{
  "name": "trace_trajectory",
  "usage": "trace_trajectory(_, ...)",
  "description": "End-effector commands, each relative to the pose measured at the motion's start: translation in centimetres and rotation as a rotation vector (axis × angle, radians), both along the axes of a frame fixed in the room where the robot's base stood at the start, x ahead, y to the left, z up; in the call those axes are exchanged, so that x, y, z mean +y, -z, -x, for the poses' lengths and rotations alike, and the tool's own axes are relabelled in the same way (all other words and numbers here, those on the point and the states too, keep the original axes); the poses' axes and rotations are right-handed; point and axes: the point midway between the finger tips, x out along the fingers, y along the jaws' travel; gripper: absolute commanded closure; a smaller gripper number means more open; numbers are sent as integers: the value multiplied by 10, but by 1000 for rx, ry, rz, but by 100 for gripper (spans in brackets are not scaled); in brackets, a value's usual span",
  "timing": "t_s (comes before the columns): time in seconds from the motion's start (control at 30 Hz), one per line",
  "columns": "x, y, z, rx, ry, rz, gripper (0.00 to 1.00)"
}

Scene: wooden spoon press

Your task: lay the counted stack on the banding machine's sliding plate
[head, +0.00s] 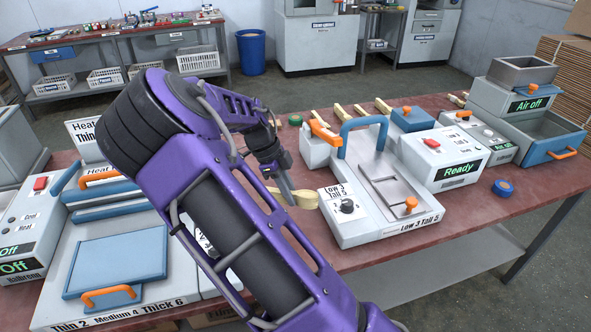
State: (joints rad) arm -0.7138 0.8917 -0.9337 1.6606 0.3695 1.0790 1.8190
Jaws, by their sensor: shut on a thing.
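My gripper (287,193) is at the middle of the table, left of the banding machine. It is shut on the stack of pale wooden spoons (306,199), which shows just beyond the fingers. My purple arm hides part of the stack, so I cannot count its spoons. The stack's right end appears close to the machine's dial corner; I cannot tell if it touches. The white banding machine (345,232) has a blue handle, an orange lever and a label "Low 3 Tail 5". Its grey sliding plate (378,168) with an orange knob looks bare.
A box reading "Ready" (455,172) stands right of the machine, and an "Air off" unit (528,103) behind it. Several spoons (383,106) lie along the table's back. A heat press (115,262) stands at left. A blue roll (503,188) sits near the right edge.

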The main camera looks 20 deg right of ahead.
Motion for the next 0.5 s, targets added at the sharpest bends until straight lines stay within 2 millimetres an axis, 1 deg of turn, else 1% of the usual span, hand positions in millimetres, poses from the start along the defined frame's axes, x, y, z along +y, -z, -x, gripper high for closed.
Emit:
trace_trajectory(0.03, 3, -6, -6, -1, 94, 4, 100)
trace_trajectory(0.1, 10, -12, -10, -2, 215, 3, 100)
trace_trajectory(0.2, 20, -20, -13, -2, 346, 0, 100)
trace_trajectory(0.3, 27, -23, -15, -1, 422, -2, 100)
trace_trajectory(0.37, 29, -19, -15, 2, 445, 0, 100)
trace_trajectory(0.47, 30, -3, -15, 2, 458, 1, 100)
trace_trajectory(0.5, 30, 6, -14, 4, 458, 2, 100)
